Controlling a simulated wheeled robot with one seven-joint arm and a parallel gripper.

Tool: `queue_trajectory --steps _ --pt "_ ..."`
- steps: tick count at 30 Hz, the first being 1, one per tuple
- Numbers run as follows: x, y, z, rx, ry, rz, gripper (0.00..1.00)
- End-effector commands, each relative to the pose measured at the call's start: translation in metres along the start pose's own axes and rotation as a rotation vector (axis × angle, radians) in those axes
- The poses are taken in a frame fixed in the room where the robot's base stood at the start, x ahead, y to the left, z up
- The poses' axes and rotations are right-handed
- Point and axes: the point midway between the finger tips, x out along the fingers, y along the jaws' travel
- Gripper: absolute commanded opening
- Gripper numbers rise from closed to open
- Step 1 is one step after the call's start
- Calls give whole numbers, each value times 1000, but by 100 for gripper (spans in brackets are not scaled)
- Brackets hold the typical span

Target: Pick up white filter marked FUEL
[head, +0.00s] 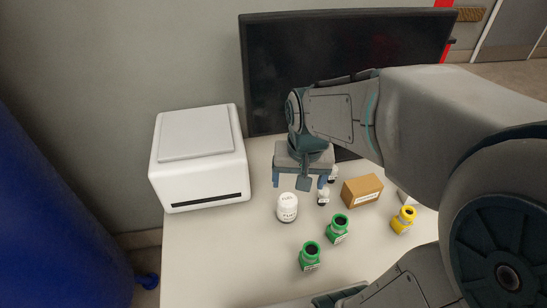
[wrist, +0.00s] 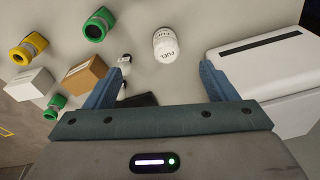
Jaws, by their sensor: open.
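The white filter marked FUEL (head: 287,208) stands upright on the white table, in front of and below my gripper (head: 300,181) in the head view. In the wrist view the filter (wrist: 165,45) lies just beyond the fingertips, between their lines and nearer the middle. My gripper (wrist: 161,70) is open, with blue fingers spread wide and nothing between them. The filter is apart from both fingers.
A small white-and-black bottle (head: 323,197) stands close right of the filter. A white printer-like box (head: 200,160) stands left. A dark monitor (head: 270,70) is behind.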

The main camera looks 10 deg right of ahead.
Motion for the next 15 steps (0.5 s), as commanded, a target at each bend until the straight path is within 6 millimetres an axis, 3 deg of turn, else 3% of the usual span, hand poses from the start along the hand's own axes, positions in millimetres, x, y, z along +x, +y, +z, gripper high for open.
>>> queue_trajectory --steps 6,15 --pt "32 -6 -37 171 -74 26 79" --pt "69 -13 -63 320 -129 54 79"
